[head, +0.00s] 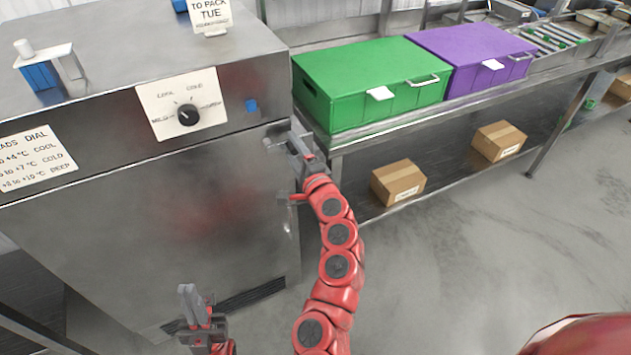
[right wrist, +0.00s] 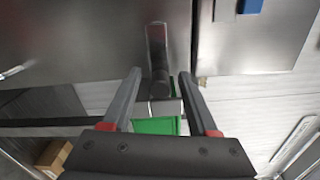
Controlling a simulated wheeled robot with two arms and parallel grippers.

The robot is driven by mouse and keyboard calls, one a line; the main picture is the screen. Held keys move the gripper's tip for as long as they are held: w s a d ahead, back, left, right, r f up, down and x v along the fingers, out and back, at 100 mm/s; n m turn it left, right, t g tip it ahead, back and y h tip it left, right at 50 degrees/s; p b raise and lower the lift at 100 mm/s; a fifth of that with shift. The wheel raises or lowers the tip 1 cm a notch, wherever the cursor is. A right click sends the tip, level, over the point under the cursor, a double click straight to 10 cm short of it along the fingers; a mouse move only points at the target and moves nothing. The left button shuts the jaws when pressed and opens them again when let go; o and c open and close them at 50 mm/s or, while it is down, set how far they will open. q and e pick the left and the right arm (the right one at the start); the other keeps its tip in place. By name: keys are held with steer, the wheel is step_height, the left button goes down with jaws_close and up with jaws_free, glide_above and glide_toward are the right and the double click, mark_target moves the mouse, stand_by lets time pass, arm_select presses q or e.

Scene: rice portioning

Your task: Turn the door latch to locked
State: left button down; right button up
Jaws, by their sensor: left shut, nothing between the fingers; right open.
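The steel cabinet's door (head: 150,225) fills the left of the head view. The latch is a dark grey lever (right wrist: 157,50) with a round end, at the cabinet's edge in the right wrist view. In the head view my right gripper hides most of it. My right gripper (head: 302,150) is at the door's right edge. It is open, its two fingers (right wrist: 160,74) on either side of the latch's round end, with gaps showing; I cannot tell if either touches. My left gripper (head: 190,302) is shut and empty, low in front of the door.
A green crate (head: 350,75) and a purple crate (head: 462,50) stand on the bench to the right. Cardboard boxes (head: 398,181) lie below. The floor (head: 480,255) in front is clear.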

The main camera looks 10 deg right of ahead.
steer(key=p+v, duration=0.3)
steer(key=v, duration=1.2)
steer(key=shift+p, duration=0.35)
